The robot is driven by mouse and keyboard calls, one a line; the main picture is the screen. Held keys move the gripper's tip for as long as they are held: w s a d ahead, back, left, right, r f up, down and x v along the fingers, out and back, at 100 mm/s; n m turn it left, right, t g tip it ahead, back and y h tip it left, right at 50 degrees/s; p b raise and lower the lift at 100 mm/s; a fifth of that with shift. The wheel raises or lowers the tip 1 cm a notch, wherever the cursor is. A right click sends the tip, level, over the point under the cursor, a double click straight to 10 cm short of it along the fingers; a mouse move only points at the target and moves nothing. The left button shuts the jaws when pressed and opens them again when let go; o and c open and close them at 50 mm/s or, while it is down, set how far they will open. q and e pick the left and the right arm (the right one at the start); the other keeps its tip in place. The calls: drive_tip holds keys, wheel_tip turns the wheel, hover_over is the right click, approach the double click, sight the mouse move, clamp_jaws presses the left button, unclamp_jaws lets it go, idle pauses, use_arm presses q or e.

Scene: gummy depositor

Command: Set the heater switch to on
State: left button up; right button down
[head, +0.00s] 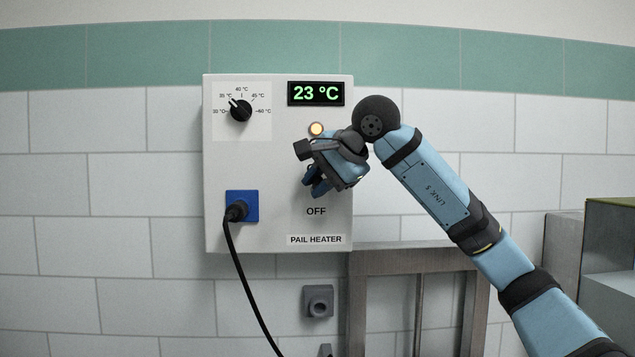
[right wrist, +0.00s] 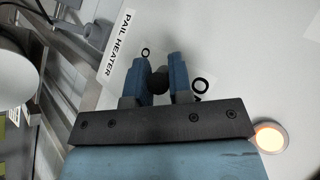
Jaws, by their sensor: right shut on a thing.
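The pail heater box (head: 270,235) hangs on the tiled wall in the head view. My right gripper (head: 316,187) is at its right half, above the "OFF" label and below the round indicator lamp (head: 316,129). In the right wrist view, the two blue fingers of my right gripper (right wrist: 162,82) are shut on the dark heater switch (right wrist: 159,80). The gripper hides the switch in the head view, and I cannot tell which way it points. The lamp glows pale orange and also shows in the right wrist view (right wrist: 269,137). My left gripper is not in view.
The box carries a temperature dial (head: 241,110), a display (head: 316,93) reading 23 °C and a blue socket (head: 247,199) with a black plug and cable (head: 238,270). A grey metal frame (head: 415,262) stands below right. A grey wall fitting (head: 318,301) is beneath the box.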

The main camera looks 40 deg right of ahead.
drive_tip(key=c, duration=1.1)
unclamp_jaws()
drive_tip(key=shift+o, duration=0.3)
drive_tip(key=shift+s+r, duration=0.1)
drive_tip(key=b+v, duration=0.1)
drive_tip(key=v, duration=1.2)
drive_tip(key=shift+s+r, duration=0.25)
drive_tip(key=shift+f, duration=0.1)
